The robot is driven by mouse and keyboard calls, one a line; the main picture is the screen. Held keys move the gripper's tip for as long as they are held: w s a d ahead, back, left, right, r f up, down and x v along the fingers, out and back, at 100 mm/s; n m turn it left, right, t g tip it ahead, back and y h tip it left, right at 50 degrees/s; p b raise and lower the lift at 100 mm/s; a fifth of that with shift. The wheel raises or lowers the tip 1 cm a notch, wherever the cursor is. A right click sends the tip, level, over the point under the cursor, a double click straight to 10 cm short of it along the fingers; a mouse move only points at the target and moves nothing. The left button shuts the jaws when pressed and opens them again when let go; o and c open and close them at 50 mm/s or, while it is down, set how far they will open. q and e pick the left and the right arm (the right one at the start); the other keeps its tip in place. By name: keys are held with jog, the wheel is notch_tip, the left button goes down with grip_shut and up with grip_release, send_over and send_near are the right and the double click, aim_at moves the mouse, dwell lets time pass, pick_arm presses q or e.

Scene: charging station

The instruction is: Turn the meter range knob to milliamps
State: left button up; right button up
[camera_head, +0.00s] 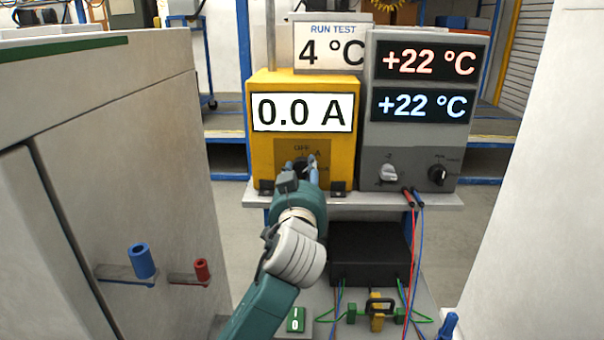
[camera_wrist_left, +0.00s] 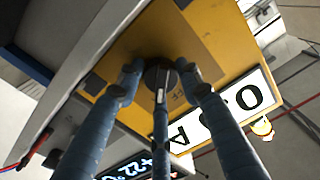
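The yellow meter (camera_head: 262,160) stands on the shelf and its display (camera_head: 303,112) reads 0.0 A. Its dark range knob (camera_wrist_left: 158,73) sits on a brown plate below the display, with OFF and A labels near it in the head view. In the left wrist view, the knob's pale mark points down the picture, which is up and to the right on the meter. My left gripper (camera_head: 301,170) is at the knob, its blue fingers closed in around it and seeming to touch its sides. The fingers partly hide the knob and labels. My right gripper is not in view.
A grey unit (camera_head: 410,140) right of the meter reads +22 °C twice and has two knobs. Red and blue leads (camera_head: 413,230) hang beside it. A black box (camera_head: 370,255) sits below the shelf (camera_head: 400,201). Pale cabinets flank both sides.

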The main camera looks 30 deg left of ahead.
pick_arm(q)
jog(key=shift+f, duration=0.25)
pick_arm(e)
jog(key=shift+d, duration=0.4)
pick_arm(q)
jog(key=shift+f, duration=0.1)
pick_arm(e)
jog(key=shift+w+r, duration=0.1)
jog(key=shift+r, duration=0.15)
pick_arm(q)
jog(key=m+p, duration=0.2)
jog(key=shift+m+p, duration=0.3)
jog(key=shift+p, duration=0.1)
jog(key=m+p, duration=0.3)
jog(key=shift+s+a+m+p, duration=0.1)
jog(key=shift+m+p, duration=1.5)
jog(key=shift+m, duration=0.5)
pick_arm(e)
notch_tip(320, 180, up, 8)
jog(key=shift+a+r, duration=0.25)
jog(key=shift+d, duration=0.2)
